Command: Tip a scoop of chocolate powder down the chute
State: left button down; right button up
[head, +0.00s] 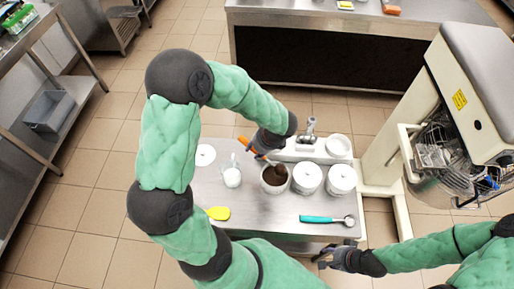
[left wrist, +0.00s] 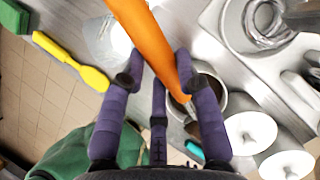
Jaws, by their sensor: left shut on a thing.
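My left gripper (head: 258,150) is shut on the orange handle of a scoop (head: 246,144); the handle (left wrist: 148,42) runs between the purple fingers in the left wrist view. The handle slopes down towards a white tub of brown chocolate powder (head: 268,184) on the steel table. The scoop's bowl appears dark and at the tub's mouth; I cannot tell whether it is filled. I cannot make out the chute clearly. My right gripper (head: 335,257) is low by the table's front right corner, away from the tub.
Two white-lidded tubs (head: 307,177) (head: 342,178) stand right of the powder tub. A clear jug (head: 232,177) is left of it. A yellow spatula (head: 218,213) and a turquoise-handled scoop (head: 325,219) lie near the table's front.

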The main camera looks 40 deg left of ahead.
pick_arm(q)
jog(key=shift+a+r+h+p, duration=0.25)
jog(key=shift+a+h+p, duration=0.45)
jog(key=shift+p, duration=0.75)
jog(key=shift+a+h+p, duration=0.25)
jog(key=shift+h+p, duration=0.55)
jog(key=shift+p, duration=0.7)
jog(key=shift+s+f, duration=0.15)
